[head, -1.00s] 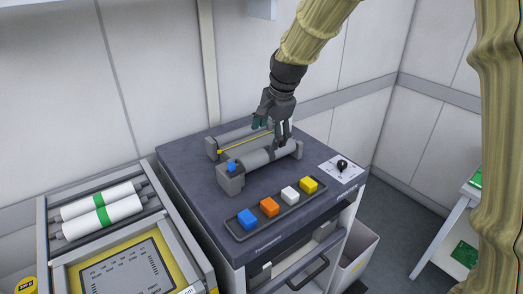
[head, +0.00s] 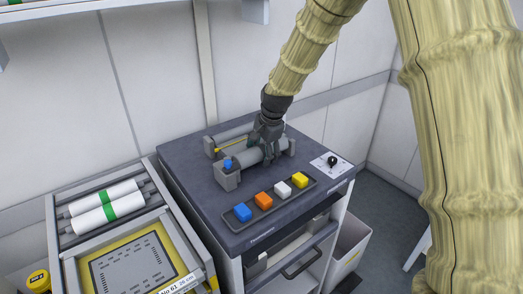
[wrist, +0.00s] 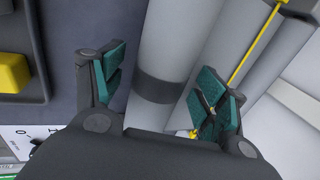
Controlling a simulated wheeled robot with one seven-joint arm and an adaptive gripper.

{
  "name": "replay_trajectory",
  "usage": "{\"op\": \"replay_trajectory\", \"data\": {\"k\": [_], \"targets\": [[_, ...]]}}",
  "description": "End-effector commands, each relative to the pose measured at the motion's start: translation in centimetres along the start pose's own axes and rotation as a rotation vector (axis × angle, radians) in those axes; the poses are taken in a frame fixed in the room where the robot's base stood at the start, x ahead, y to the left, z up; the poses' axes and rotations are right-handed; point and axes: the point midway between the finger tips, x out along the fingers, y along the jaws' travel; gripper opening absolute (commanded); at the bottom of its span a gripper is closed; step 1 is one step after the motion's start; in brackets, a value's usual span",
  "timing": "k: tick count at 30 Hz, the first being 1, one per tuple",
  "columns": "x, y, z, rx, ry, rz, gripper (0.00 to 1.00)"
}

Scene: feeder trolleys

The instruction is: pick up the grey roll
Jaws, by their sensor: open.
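The grey roll (head: 247,158) lies in a holder with grey end blocks (head: 227,178) on the dark trolley top. My gripper (head: 268,150) is open, low over its right part, hiding some of it. In the wrist view the grey roll (wrist: 172,40), with a dark band (wrist: 158,90), runs between the open teal-padded fingers (wrist: 165,92). The left finger is beside the roll; the right finger is on its other side, near a yellow rod (wrist: 250,45). I cannot tell whether either finger touches the roll.
A second grey roller (head: 235,133) lies behind. In front is a tray (head: 272,208) with blue, orange, white and yellow blocks. A black knob (head: 333,160) is at the right. A unit with white rolls banded green (head: 107,208) stands at the left.

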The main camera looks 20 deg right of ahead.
Motion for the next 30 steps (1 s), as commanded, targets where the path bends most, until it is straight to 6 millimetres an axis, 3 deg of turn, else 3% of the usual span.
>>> {"op": "replay_trajectory", "data": {"k": [8,17,26,30], "targets": [[0.1,0.1,-0.1,0.001,0.001,-0.001,0.73],[0.1,0.1,-0.1,0.001,0.001,-0.001,0.18],[-0.1,0.0,-0.1,0.001,0.001,-0.001,0.17],[-1.0,-0.4,-0.1,0.001,0.002,-0.004,0.17]]}}
